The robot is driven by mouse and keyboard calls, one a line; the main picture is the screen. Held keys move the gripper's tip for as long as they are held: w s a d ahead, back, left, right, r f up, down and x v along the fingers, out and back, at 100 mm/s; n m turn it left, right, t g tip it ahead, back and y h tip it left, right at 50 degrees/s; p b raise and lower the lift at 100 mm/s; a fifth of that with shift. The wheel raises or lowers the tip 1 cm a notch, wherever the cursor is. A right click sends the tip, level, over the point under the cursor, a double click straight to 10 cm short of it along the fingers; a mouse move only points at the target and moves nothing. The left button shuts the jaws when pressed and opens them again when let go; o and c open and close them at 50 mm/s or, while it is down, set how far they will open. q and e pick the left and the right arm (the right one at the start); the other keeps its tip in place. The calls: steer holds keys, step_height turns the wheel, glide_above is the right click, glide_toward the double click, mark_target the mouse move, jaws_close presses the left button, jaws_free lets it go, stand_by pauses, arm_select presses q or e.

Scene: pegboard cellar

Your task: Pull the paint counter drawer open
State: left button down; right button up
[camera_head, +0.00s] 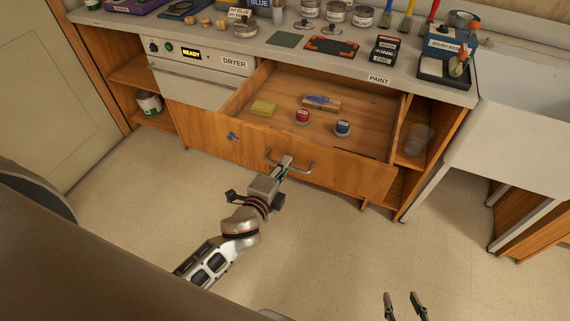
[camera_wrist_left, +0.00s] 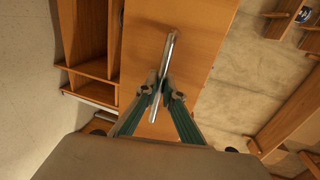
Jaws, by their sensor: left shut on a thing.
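The wooden paint counter drawer (camera_head: 213,142) stands pulled out from the counter, with its inside showing. A metal bar handle (camera_head: 303,172) is on its front, and the handle also shows in the left wrist view (camera_wrist_left: 168,58). My left gripper (camera_head: 286,162) is shut on the handle; its two fingers (camera_wrist_left: 160,88) close around the bar in the left wrist view. Inside the drawer lie a yellow sponge-like block (camera_head: 263,108), a red jar (camera_head: 302,117), a blue jar (camera_head: 342,128) and a wooden block with blue marks (camera_head: 321,102). My right gripper (camera_head: 404,306) is open and empty above the floor.
The counter top (camera_head: 290,58) carries several tins, brushes and trays. A dryer panel (camera_head: 200,56) is left of the drawer, and open shelves flank it. A white sink (camera_head: 525,110) stands at the right. The floor (camera_head: 330,240) before the drawer is clear.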

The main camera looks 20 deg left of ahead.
arm_select(q)
steer(key=c, duration=2.2)
jaws_free()
steer(key=v, duration=1.2)
steer(key=shift+f, duration=0.1)
steer(key=s+f+n+g, duration=0.1)
steer(key=s+f+n, duration=0.2)
steer(key=f+n, duration=0.1)
steer(key=s+f+n+g+h, duration=0.1)
steer(key=s+f+n+g, duration=0.1)
steer(key=f+n, duration=0.3)
steer(key=s+f+n+g+h, duration=0.1)
steer(key=s+f+n+g, duration=0.1)
steer(key=s+f+n, duration=0.3)
steer(key=shift+d+f, duration=0.3)
steer(key=shift+f, duration=0.6)
